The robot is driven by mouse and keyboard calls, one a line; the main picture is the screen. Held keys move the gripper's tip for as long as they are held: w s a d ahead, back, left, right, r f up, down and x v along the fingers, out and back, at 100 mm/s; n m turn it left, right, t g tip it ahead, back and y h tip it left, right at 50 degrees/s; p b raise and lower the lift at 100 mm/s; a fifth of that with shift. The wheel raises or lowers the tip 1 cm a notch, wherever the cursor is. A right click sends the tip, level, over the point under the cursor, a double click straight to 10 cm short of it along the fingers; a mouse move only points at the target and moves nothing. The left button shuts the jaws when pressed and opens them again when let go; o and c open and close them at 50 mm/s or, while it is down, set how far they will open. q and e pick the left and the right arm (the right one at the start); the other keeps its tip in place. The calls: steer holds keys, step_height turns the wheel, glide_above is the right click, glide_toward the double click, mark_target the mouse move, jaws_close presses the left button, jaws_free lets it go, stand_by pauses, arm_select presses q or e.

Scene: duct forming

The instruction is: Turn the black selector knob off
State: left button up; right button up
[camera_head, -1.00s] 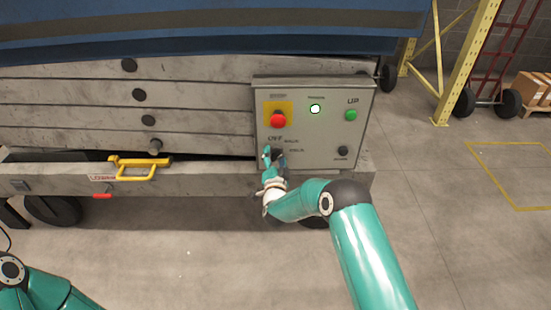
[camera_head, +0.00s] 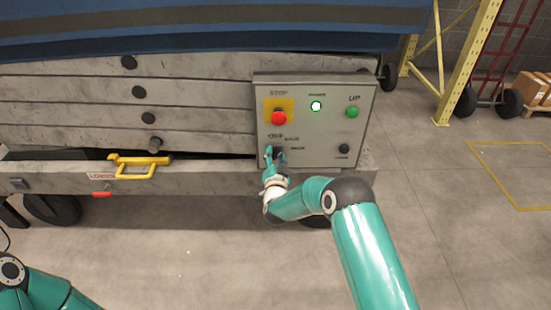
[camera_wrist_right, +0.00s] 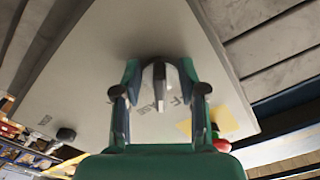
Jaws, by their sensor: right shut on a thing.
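The grey control panel (camera_head: 320,160) stands upright on the lift's side. My right gripper (camera_head: 275,153) is at its lower left, under the OFF lettering, and largely hides the selector knob there. In the right wrist view the dark selector knob (camera_wrist_right: 157,88), with a pale pointer line, sits between the two fingers of my right gripper (camera_wrist_right: 160,72), which is shut on it. I cannot read which label the pointer lines up with. My left gripper is out of view; only part of that arm shows at the lower left.
The panel also carries a red stop button (camera_head: 279,118) on a yellow plate, a lit white-green lamp (camera_head: 316,106), a green UP button (camera_head: 352,112) and a small black knob (camera_head: 344,148). A yellow handle (camera_head: 140,165) sticks out left of the panel.

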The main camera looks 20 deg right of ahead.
steer(key=n, duration=0.1)
steer(key=n+b, duration=0.2)
steer(key=n, duration=0.1)
steer(key=shift+d+f, duration=0.2)
steer(key=shift+d, duration=0.05)
steer(key=shift+n+b, duration=0.5)
steer(key=shift+n, duration=1)
steer(key=shift+r, duration=0.1)
steer(key=o, duration=1.1)
steer(key=shift+s, duration=0.1)
steer(key=v, duration=1.2)
